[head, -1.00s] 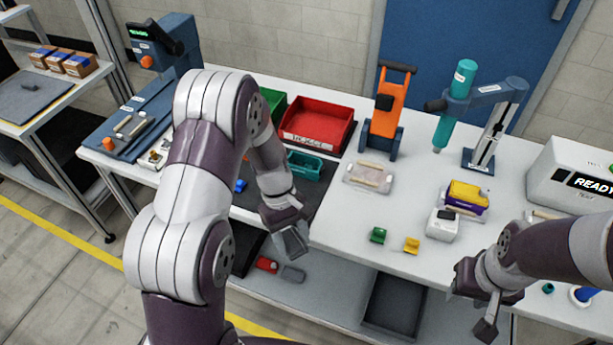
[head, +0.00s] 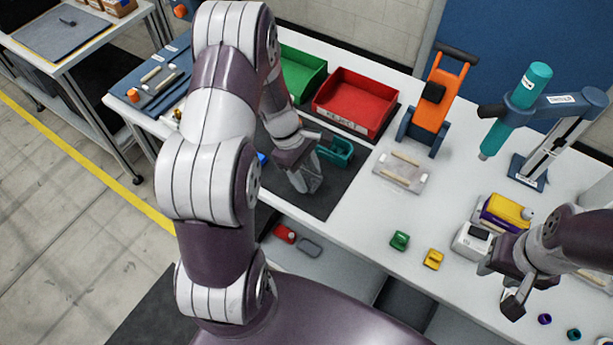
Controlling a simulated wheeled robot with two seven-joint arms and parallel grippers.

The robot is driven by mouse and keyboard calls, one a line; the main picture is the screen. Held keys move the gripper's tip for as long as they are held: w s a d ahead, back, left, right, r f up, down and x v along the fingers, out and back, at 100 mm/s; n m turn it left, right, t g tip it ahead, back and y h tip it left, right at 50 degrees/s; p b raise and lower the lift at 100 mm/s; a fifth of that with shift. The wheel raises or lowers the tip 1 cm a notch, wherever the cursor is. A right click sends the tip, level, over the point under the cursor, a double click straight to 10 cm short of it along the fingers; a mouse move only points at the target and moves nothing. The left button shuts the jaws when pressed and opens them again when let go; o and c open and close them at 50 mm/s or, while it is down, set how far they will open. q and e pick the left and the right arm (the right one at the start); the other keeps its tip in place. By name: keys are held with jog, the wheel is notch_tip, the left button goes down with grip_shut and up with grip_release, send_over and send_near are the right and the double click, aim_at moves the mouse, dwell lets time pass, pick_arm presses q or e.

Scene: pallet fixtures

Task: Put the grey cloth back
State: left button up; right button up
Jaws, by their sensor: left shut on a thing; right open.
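My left gripper (head: 308,184) is shut on a small grey piece that looks like the grey cloth (head: 312,176). The fingers hide much of it, and I cannot make out its edges. I cannot tell whether the held piece touches the mat.
An orange fixture (head: 437,100) and a clear tray (head: 401,172) are further right. Green (head: 399,240) and yellow (head: 433,259) blocks lie near the front edge. A red thing (head: 285,233) lies on the lower shelf.

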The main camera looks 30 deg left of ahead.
aim_at(303, 174)
pick_arm(q)
jog(key=shift+s+d+f, duration=0.1)
jog(key=shift+s+f, duration=0.1)
jog(key=shift+f, duration=1)
jog(key=shift+w+f, duration=0.1)
jog(key=shift+f, duration=0.2)
jog(key=o, duration=0.9)
jog(key=shift+o, duration=0.2)
jog(key=b+v, duration=0.1)
jog(key=v, duration=1.1)
jog(key=s+d+r+m+t+y, duration=0.1)
jog(key=s+d+r+m+y, duration=0.2)
jog(key=s+d+m, duration=0.6)
jog(key=d+m+y, duration=0.1)
jog(key=m, duration=0.7)
jog(key=shift+s+t, duration=0.15)
jog(key=shift+t, duration=0.25)
